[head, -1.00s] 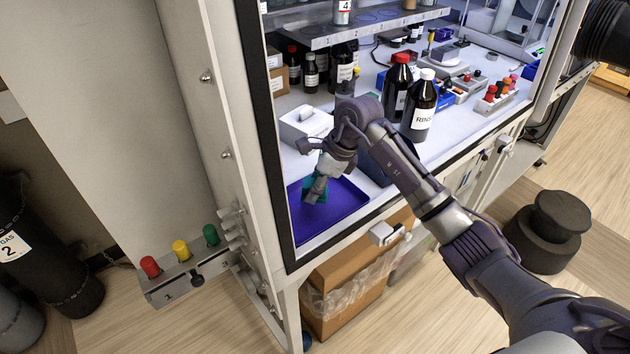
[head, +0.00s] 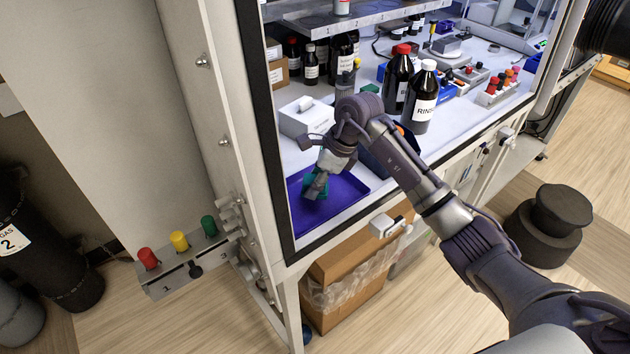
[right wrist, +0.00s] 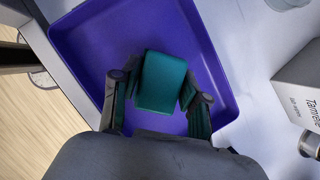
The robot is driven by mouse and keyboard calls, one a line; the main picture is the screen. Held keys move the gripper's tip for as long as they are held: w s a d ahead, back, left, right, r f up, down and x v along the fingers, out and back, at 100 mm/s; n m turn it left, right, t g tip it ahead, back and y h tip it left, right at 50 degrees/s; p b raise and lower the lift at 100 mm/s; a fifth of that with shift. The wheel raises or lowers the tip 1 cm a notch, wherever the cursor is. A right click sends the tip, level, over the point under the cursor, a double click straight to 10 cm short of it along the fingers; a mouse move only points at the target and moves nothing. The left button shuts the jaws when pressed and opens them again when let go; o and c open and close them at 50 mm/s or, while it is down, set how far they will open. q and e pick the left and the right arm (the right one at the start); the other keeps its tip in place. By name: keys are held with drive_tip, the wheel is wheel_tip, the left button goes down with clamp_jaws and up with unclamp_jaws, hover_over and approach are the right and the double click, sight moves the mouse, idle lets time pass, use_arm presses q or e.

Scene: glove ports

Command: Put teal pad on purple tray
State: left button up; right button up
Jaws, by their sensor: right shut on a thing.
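The teal pad (right wrist: 161,82) is a small block between the fingers of my right gripper (right wrist: 158,92) in the right wrist view. The gripper is shut on it. The purple tray (right wrist: 88,38) lies beneath, with a low rim, and the pad is within its outline. In the head view the right gripper (head: 314,188) hangs over the purple tray (head: 345,192), and the teal pad (head: 310,181) shows partly behind the fingers. I cannot tell whether the pad touches the tray floor. My left gripper is not in view.
A white box (head: 306,117) stands behind the tray. Dark bottles (head: 420,98) stand to the right on the bench. The cabinet's dark frame edge (head: 268,150) runs close to the tray's left side. The tray floor around the pad is bare.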

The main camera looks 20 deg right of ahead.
drive_tip(key=shift+f+b, duration=1)
drive_tip(key=shift+f, duration=0.15)
drive_tip(key=o, duration=1.2)
drive_tip(key=shift+r, duration=0.1)
